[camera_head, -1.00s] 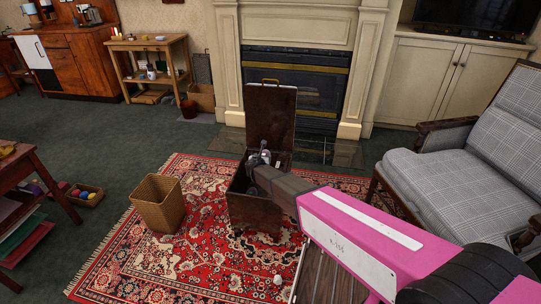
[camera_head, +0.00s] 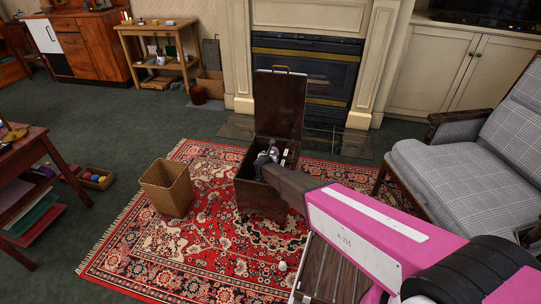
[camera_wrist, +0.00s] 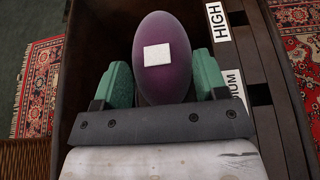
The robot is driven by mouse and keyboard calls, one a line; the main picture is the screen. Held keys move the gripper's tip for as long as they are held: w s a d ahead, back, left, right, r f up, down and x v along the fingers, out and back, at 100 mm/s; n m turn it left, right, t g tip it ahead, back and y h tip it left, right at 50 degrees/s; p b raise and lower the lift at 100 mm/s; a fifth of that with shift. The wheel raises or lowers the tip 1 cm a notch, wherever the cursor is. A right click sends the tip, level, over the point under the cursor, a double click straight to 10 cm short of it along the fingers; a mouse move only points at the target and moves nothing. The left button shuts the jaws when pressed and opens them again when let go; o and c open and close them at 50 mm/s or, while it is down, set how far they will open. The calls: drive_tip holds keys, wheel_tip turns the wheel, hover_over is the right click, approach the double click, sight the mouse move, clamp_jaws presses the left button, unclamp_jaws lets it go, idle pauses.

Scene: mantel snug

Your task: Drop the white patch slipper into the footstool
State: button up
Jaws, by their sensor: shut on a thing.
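The footstool (camera_head: 262,199) is a dark brown box on the red rug, with its lid (camera_head: 280,104) standing open at the back. My gripper (camera_head: 268,158) reaches in over its opening. In the wrist view, the green fingers of my gripper (camera_wrist: 160,85) are shut on the white patch slipper (camera_wrist: 164,85), a dark purple rounded shape with a white square on top. The brown footstool walls (camera_wrist: 88,40) surround it in that view. The slipper's underside is hidden, so I cannot tell whether it touches the floor of the box.
A grey plaid armchair (camera_head: 455,165) is at right, the fireplace (camera_head: 300,75) behind. Rug is mostly clear in front.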

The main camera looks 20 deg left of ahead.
drive_tip(key=o, duration=1)
drive_tip(key=shift+o, duration=0.2)
drive_tip(key=v, duration=1)
drive_tip(key=shift+s+r, duration=0.15)
drive_tip(key=shift+s, duration=0.2)
